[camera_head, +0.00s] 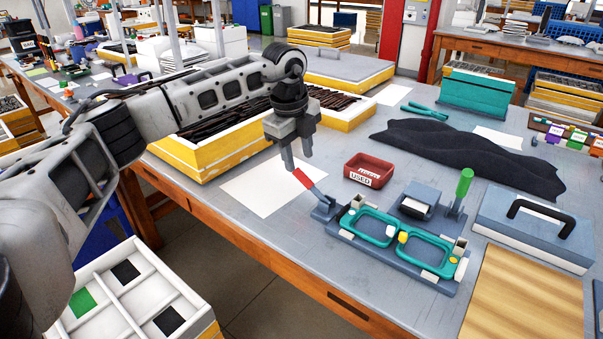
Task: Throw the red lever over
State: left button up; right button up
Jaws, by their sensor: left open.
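The red lever (303,179) rises from a small blue-grey base (325,209) at the left end of the fixture. It tilts up and to the left. My left gripper (297,167) points down from above, with its fingertips right at the lever's upper end. It is open; I cannot tell whether the fingers touch the lever. Teal eyeglass frames (375,239) lie in the grey fixture (355,243) to the right of the lever. My right gripper is not in view.
A red bin labelled USED (368,170) stands behind the fixture. A green-handled lever (464,184) stands at its right. A black cloth (465,155), a blue-grey case (535,225) and a wooden board (525,300) lie further right. White paper (255,190) lies left of the lever.

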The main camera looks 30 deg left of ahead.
aim_at(302, 174)
pick_arm(q)
jog(key=f, duration=0.3)
jog(key=w+f, duration=0.1)
jog(key=f, duration=0.1)
jog(key=shift+d+f, duration=0.1)
jog(key=shift+f, duration=0.2)
grip_shut()
